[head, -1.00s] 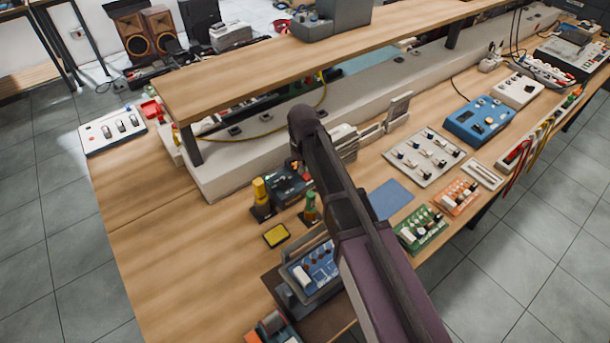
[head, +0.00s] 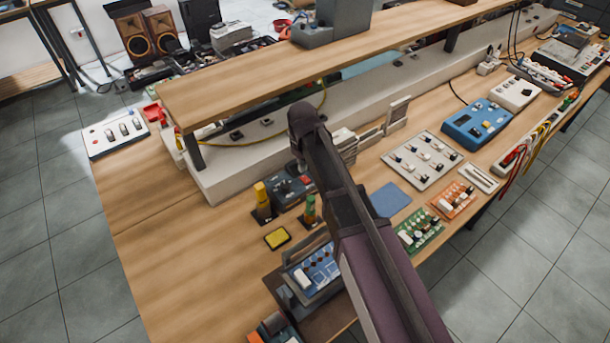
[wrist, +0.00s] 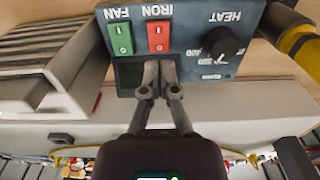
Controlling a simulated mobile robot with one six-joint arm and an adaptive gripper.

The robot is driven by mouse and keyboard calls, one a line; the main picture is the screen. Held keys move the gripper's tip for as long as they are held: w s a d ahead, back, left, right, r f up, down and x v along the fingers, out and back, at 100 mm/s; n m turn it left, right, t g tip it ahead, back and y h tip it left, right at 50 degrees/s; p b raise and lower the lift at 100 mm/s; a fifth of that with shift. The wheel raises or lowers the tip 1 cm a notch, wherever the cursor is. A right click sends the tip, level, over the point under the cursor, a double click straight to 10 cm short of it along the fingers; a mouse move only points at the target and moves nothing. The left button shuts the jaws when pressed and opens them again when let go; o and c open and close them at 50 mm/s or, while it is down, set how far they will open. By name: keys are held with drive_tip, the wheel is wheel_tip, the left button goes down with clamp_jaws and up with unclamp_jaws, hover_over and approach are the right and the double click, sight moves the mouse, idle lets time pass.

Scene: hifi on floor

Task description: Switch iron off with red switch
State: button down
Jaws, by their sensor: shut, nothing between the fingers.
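The soldering station (head: 292,186) is a dark box on the bench, partly hidden behind my arm in the head view. In the wrist view its blue-grey panel (wrist: 190,58) appears upside down. The red switch (wrist: 158,36) sits by the IRON label, between the green FAN switch (wrist: 119,38) and the black HEAT knob (wrist: 221,45). My gripper (wrist: 160,64) is shut and empty. Its fingertips are just below the red switch in the picture, in front of a dark window; I cannot tell whether they touch the panel. The fingertips are not clear in the head view.
A yellow-topped bottle (head: 262,197) and a green bottle (head: 309,208) stand close to the station. A yellow sponge tray (head: 277,238) lies in front. The raised wooden shelf (head: 240,85) runs behind.

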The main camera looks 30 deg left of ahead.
sight(303, 177)
drive_tip(key=shift+r+p, duration=1.75)
drive_tip(key=shift+r, duration=0.2)
drive_tip(key=w+d+m, duration=0.2)
drive_tip(key=d+m, duration=0.1)
drive_tip(key=d, duration=0.9)
drive_tip(key=w+d+m, duration=0.2)
drive_tip(key=d+m, duration=0.1)
drive_tip(key=d, duration=0.9)
drive_tip(key=s+d+m, duration=0.3)
drive_tip(key=d, duration=0.8)
drive_tip(key=s+d+m, duration=0.3)
drive_tip(key=d, duration=0.9)
drive_tip(key=shift+m, duration=0.3)
drive_tip(key=shift+s+f, duration=0.1)
